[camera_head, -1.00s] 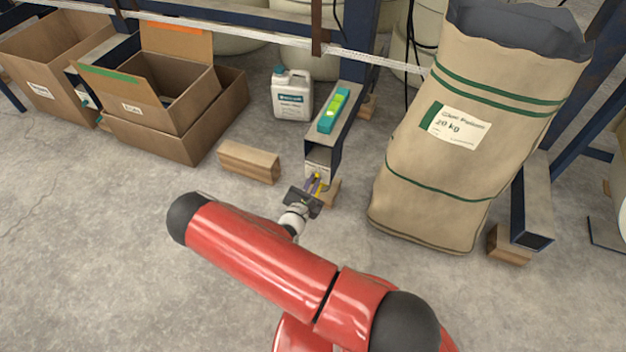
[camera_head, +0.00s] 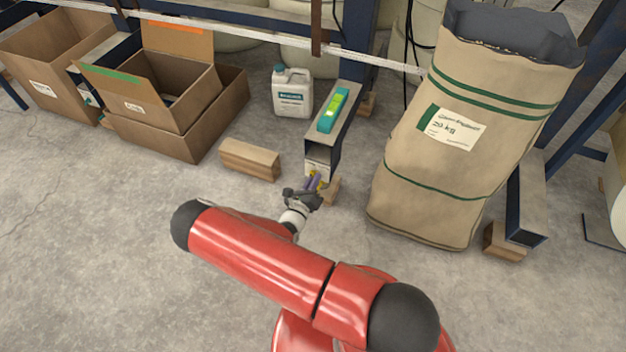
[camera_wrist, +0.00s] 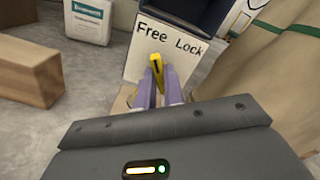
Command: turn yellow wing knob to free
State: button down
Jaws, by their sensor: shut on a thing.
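The yellow wing knob (camera_wrist: 155,68) is on a white plate (camera_wrist: 140,40) at the end of a dark blue beam. The plate reads "Free" at left and "Lock" at right. In the wrist view the knob's top end leans slightly left, nearer the word "Free". My gripper (camera_wrist: 160,84) is shut on the knob, with a purple finger on each side of it. In the head view my gripper (camera_head: 314,181) reaches the low front of the beam (camera_head: 322,150). The knob's base is hidden between the fingers.
A teal and yellow-green level (camera_head: 333,110) lies on the beam. A wooden block (camera_head: 250,159) and a white jug (camera_head: 292,92) stand to the left, cardboard boxes (camera_head: 150,130) farther left. A large paper sack (camera_head: 450,160) stands close on the right. The floor in front is clear.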

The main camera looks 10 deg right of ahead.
jog(key=shift+n, duration=1.1)
jog(key=c, duration=1.5)
grip_release()
jog(key=shift+a, duration=0.1)
jog(key=v, duration=0.7)
jog(key=shift+s+a+p, duration=0.2)
jog(key=shift+s+p, duration=0.1)
jog(key=shift+s, duration=0.05)
